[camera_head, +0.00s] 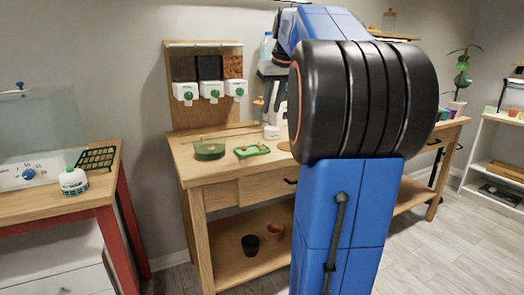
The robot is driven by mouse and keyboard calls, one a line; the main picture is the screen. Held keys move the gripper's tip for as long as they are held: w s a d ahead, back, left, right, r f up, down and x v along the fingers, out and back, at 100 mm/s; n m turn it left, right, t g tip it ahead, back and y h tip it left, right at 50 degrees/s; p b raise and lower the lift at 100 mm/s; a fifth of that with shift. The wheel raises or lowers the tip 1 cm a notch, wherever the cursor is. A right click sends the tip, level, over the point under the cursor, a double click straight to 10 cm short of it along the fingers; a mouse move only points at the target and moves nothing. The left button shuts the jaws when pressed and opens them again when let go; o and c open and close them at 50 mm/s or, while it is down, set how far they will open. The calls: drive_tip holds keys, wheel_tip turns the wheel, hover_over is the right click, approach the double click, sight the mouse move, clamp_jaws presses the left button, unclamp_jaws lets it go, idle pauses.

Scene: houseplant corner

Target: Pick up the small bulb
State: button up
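I cannot pick out the small bulb with certainty. A small tan shape (258,102) shows just left of my gripper's fingers; it is too small to tell what it is, or whether it touches them. My gripper (271,96) is dark, points down above the wooden workbench (225,169), and is partly hidden behind my own arm. Whether its fingers are open or shut is unclear. On the bench lie a round green dish (209,152) and a wavy green dish (252,151), with tiny brownish bits on or by them. My arm hides much of the bench.
Three dispensers with green knobs (212,91) hang on the wooden back panel. A small white box (271,132) stands on the bench. A black pot (250,245) and a terracotta pot (275,232) sit on the lower shelf. A red-legged table (40,202) is at left.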

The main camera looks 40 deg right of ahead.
approach(263, 148)
drive_tip(key=shift+w+d+f, duration=0.4)
drive_tip(key=shift+w+f, duration=0.4)
drive_tip(key=shift+f, duration=0.1)
drive_tip(key=shift+x, duration=2.95)
drive_tip(key=shift+s+a, duration=0.1)
drive_tip(key=shift+c, duration=0.7)
clamp_jaws()
